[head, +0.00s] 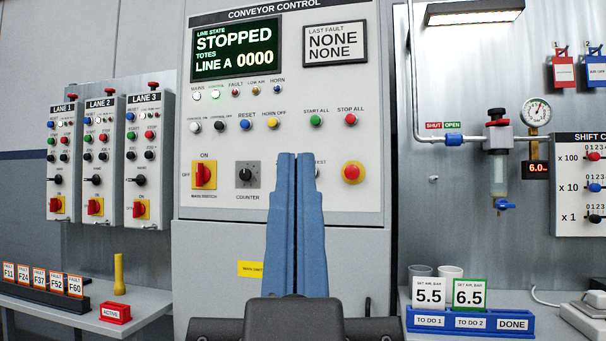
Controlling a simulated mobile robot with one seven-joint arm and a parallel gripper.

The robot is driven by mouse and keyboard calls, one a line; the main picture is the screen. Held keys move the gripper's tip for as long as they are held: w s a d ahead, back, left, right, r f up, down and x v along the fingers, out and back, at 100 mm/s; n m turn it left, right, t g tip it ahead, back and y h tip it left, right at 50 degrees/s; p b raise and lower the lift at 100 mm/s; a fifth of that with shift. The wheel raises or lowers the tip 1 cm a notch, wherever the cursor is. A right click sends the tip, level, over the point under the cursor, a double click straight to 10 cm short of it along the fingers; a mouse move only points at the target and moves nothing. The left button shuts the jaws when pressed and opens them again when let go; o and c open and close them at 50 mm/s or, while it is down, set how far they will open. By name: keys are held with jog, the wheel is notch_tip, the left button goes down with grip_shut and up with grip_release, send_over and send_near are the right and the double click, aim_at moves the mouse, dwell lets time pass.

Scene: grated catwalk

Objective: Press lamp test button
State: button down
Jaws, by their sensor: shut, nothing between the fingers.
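The conveyor control panel (278,95) stands upright straight ahead. My gripper (296,156) points up in front of its lower half, with two blue fingers shut together and nothing between them. Just right of the fingers a label ending in "EST" (320,162) shows in part. The lamp test button itself does not show; the fingers cover the panel beside that label. I cannot tell whether the fingertips touch the panel.
A black counter knob (246,174) is left of my fingers and a red mushroom button (351,172) on yellow is right. A red main switch (204,174) is farther left. Lane boxes (101,160) hang at left; a blue tray (425,322) sits on the right bench.

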dwell(0.7)
notch_tip(320, 180, up, 3)
jog(key=p, duration=0.2)
jog(key=shift+f+p, duration=0.2)
jog(key=shift+p, duration=0.1)
